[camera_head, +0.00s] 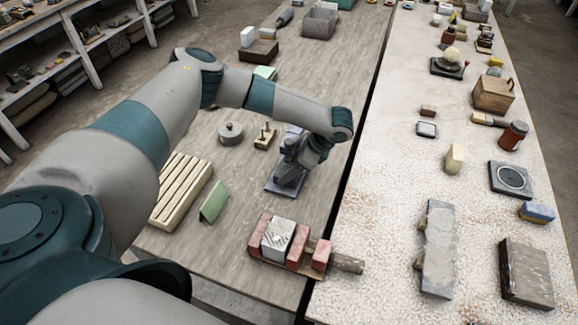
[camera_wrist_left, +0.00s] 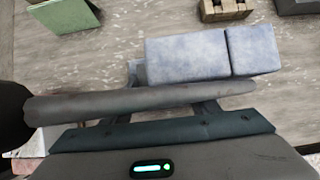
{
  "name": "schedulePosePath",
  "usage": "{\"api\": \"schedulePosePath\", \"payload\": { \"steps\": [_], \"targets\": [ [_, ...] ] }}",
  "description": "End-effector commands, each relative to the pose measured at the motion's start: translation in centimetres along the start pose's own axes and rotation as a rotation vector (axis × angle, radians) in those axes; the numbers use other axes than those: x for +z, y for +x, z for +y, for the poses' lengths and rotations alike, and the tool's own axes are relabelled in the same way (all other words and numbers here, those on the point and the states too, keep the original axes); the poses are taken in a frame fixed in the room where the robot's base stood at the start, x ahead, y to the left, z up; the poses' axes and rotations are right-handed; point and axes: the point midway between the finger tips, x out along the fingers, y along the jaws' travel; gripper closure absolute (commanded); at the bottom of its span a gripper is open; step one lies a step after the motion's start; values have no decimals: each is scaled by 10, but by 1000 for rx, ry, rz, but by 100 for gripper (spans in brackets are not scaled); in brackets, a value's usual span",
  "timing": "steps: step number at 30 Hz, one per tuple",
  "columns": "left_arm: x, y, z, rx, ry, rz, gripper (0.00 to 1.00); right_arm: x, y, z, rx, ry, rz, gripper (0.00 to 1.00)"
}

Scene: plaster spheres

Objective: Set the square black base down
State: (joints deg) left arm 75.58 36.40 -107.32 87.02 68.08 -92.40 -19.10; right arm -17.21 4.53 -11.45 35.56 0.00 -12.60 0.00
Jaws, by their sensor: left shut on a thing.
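My left gripper (camera_head: 292,172) hangs over the left table, its fingers pointing down. It is shut on the square black base (camera_head: 277,188), which shows in the head view as a dark, flat slab under the fingers. The gripper covers part of the base. I cannot tell whether its underside touches the table. In the left wrist view a long grey finger bar (camera_wrist_left: 140,101) crosses the middle. Two pale blue-grey blocks (camera_wrist_left: 187,59) show just beyond it, and the grip itself is hidden. My right gripper is not in view.
On the left table are a green wedge (camera_head: 215,202), a ribbed cream block (camera_head: 180,190), a round grey weight (camera_head: 230,133), a small pegged wooden block (camera_head: 265,138) and red bricks around a patterned block (camera_head: 278,240). A dark gap (camera_head: 352,190) separates the crowded right table.

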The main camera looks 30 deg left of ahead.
Motion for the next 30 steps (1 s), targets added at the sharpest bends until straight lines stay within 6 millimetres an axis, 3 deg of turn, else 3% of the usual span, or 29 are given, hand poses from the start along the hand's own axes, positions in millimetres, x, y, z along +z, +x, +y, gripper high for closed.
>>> {"api": "schedulePosePath", "payload": {
  "steps": [14,15,16,30],
  "targets": [
    [1,7,0,-1,0,0,84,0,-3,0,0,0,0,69],
    [0,8,0,-1,1,0,41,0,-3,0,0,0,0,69],
    [0,8,0,-1,1,0,38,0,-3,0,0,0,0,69],
    [1,3,0,-1,0,1,38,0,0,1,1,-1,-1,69]
  ]
}}
